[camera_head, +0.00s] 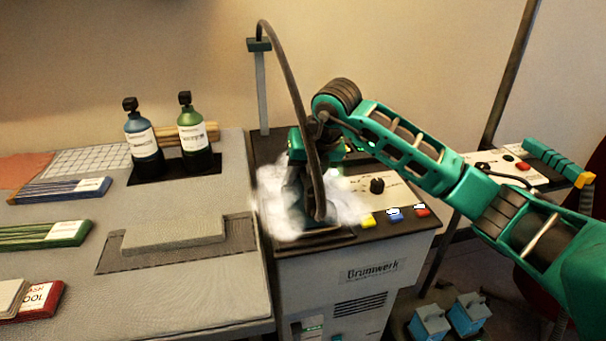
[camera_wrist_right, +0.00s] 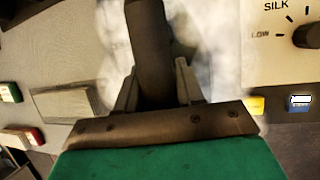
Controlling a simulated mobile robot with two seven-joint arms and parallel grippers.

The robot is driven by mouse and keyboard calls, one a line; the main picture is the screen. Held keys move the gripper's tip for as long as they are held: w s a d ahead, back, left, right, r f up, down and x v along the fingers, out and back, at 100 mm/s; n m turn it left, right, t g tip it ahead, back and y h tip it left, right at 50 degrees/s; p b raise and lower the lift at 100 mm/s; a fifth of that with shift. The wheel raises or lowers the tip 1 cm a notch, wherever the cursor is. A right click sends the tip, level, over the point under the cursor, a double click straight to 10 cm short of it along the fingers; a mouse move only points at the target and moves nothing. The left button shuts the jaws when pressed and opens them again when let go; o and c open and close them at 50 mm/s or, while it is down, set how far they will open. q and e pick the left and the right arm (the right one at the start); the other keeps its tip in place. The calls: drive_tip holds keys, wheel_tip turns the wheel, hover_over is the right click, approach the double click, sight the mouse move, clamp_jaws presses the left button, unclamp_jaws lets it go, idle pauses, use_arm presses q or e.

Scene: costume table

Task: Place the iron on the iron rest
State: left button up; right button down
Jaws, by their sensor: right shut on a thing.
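The iron (camera_head: 318,206) is at the top of the white Brunnwerk steam unit, wrapped in white steam. My right gripper (camera_head: 306,152) is shut on the iron's dark handle, which shows between the two fingers (camera_wrist_right: 155,88) in the right wrist view as a dark cylinder (camera_wrist_right: 150,50). The iron rest appears to be the dark plate (camera_head: 322,242) on the unit's top, under the iron. Steam and my gripper hide the iron's sole, so I cannot tell whether it touches the plate. My left gripper is not in view.
A black hose (camera_head: 283,62) arches from a post (camera_head: 262,95) to the iron. The unit's panel has a knob (camera_head: 377,185) and coloured buttons (camera_head: 396,214). Left is a grey table (camera_head: 190,292) with two bottles (camera_head: 145,145), a grey block (camera_head: 172,236) and packets (camera_head: 45,234).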

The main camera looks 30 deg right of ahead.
drive_tip(key=shift+w, duration=0.1)
drive_tip(key=shift+f, duration=0.15)
drive_tip(key=c, duration=0.7)
unclamp_jaws()
drive_tip(key=shift+r, duration=0.25)
drive_tip(key=v, duration=1.1)
drive_tip(key=shift+s+r+p, duration=0.3)
